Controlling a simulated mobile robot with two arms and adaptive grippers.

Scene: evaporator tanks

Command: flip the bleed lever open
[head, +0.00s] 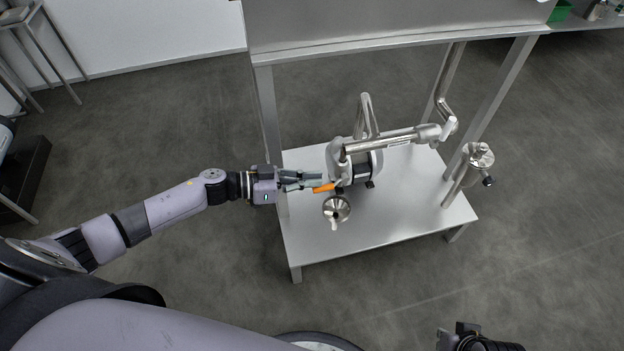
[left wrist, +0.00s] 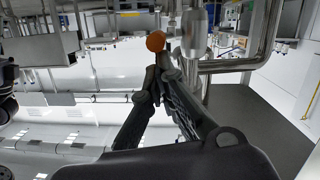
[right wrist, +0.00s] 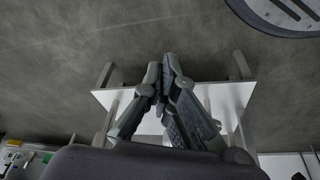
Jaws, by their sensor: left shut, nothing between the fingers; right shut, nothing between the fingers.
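The bleed lever is most likely the orange-handled lever (head: 324,187) beside the pump at the left end of the pipework. Its orange end also shows in the left wrist view (left wrist: 155,41), just beyond my fingertips. My left gripper (head: 318,178) is shut and empty, with its fingertips close to the orange handle; I cannot tell whether they touch it. In the left wrist view its fingertips (left wrist: 158,68) meet below the orange end. My right gripper (right wrist: 162,68) is shut and empty, low at the right, away from the pipework; part of it shows in the head view (head: 466,335).
A pump (head: 360,167) with a steel pipe (head: 385,142) stands on a white shelf (head: 400,215) between metal legs. A tank (head: 390,20) overhangs the shelf. The floor in front is clear.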

